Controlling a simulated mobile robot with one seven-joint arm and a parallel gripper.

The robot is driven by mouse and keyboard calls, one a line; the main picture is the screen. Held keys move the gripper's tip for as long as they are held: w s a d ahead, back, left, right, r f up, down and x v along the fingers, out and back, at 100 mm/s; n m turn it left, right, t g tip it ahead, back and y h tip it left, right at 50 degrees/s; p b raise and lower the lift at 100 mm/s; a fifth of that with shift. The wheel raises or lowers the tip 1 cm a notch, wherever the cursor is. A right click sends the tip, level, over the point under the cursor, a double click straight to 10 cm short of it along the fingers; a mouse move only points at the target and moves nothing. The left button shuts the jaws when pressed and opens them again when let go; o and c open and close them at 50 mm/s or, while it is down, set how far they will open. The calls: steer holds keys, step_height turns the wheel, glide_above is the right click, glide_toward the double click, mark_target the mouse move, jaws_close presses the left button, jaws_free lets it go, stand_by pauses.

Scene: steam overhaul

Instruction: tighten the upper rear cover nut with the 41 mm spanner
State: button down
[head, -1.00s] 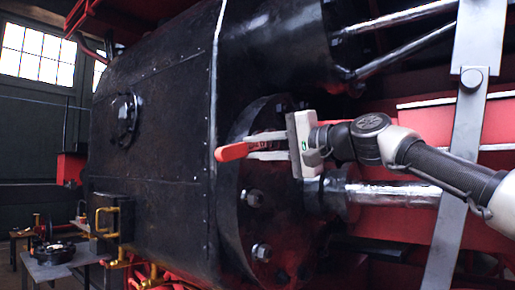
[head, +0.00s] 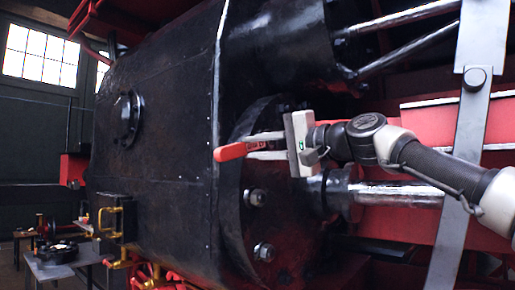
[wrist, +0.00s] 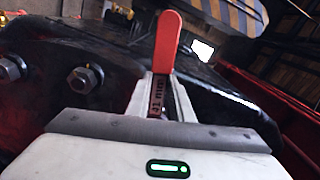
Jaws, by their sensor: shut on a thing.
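My gripper (head: 264,146) is shut on the 41 mm spanner, whose red end (head: 231,151) sticks out to the left past the fingertips in the head view. In the wrist view the red spanner (wrist: 166,45) stands up between the fingers, with a dark size label (wrist: 156,98) reading "41 mm" upside down. The spanner's jaw is not visible. The round black cylinder cover (head: 232,215) is behind and below the gripper. Two cover nuts show below the spanner, one higher (head: 254,197) and one lower (head: 264,252). I cannot tell whether the spanner touches any nut.
A bright piston rod (head: 400,194) runs right from the cover, just below my arm. A grey upright bar (head: 463,150) stands close to my forearm. Brass pipework (head: 121,262) and a small work table (head: 50,268) are at lower left.

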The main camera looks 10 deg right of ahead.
steer(key=shift+w+a+r, duration=0.1)
steer(key=shift+w+a, duration=0.15)
steer(key=shift+w, duration=0.05)
stand_by(0.5)
steer(key=shift+s+r+m+p, duration=0.1)
steer(key=shift+r+m+p, duration=0.25)
steer(key=shift+r+m, duration=0.35)
steer(key=shift+a+r+m+p, duration=0.1)
steer(key=shift+r+m+p, duration=0.3)
steer(key=shift+r+m, duration=0.3)
steer(key=shift+r+m+p, duration=0.55)
steer(key=shift+m, duration=0.25)
